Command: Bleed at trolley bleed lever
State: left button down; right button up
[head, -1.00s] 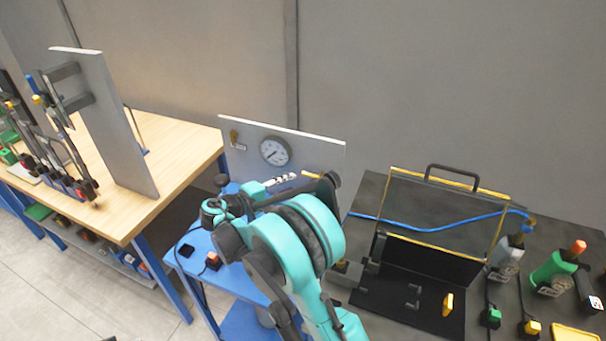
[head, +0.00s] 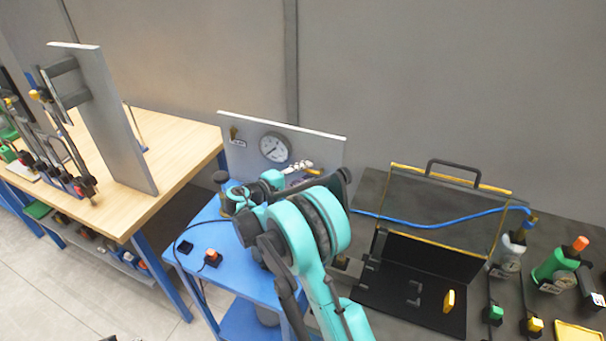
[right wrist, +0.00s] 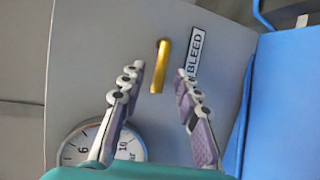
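The yellow bleed lever (right wrist: 160,70) is on the upright grey panel (right wrist: 232,28), next to the BLEED label (right wrist: 196,55). My right gripper (right wrist: 160,68) is open and empty. Its fingertips appear on either side of the lever in the wrist view, with a gap at each side; I cannot tell how far short of it they are. In the head view my right gripper (head: 302,167) is mostly hidden by its own arm. My left gripper is not in view.
The panel stands on a blue trolley (head: 190,262). A wooden workbench (head: 180,135) is at left; a dark table with a yellow-edged open case (head: 400,200) and bottles is at right.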

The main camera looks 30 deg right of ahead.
grip_shut()
jog(key=shift+r, duration=0.1)
jog(key=m+p, duration=0.1)
jog(key=r+m+y+p, duration=0.1)
jog(key=shift+s+d+r+m+y, duration=0.1)
jog(key=shift+s+r+m+y, duration=0.1)
jog(key=shift+r+m+y, duration=0.15)
jog(key=m+t+y, duration=0.1)
jog(key=r+m+y+p, duration=0.1)
jog(key=m, duration=0.1)
jog(key=shift+s+d+r+t, duration=0.15)
jog(key=shift+s+d+t, duration=0.25)
jog(key=m, duration=0.1)
jog(key=s+d+m+t+y, duration=0.1)
jog(key=m, duration=0.1)
jog(key=shift+s+r+t+y+p, duration=0.15)
jog(key=shift+r+t+y+p, duration=0.15)
jog(key=shift+r, duration=0.1)
jog(key=shift+s+d+r+m+t+y+b, duration=0.15)
jog(key=shift+s+d+m+t+y, duration=0.15)
jog(key=shift+m, duration=0.25)
jog(key=shift+s+d+f+m+t+y+b, duration=0.1)
jog(key=shift+s+d+m+t+y, duration=0.1)
jog(key=shift+m+t, duration=0.25)
jog(key=shift+s+d+r+m+t+y+b, duration=0.15)
jog(key=shift+s+m+t+y, duration=0.1)
jog(key=shift+m, duration=0.4)
jog(key=shift+f, duration=0.1)
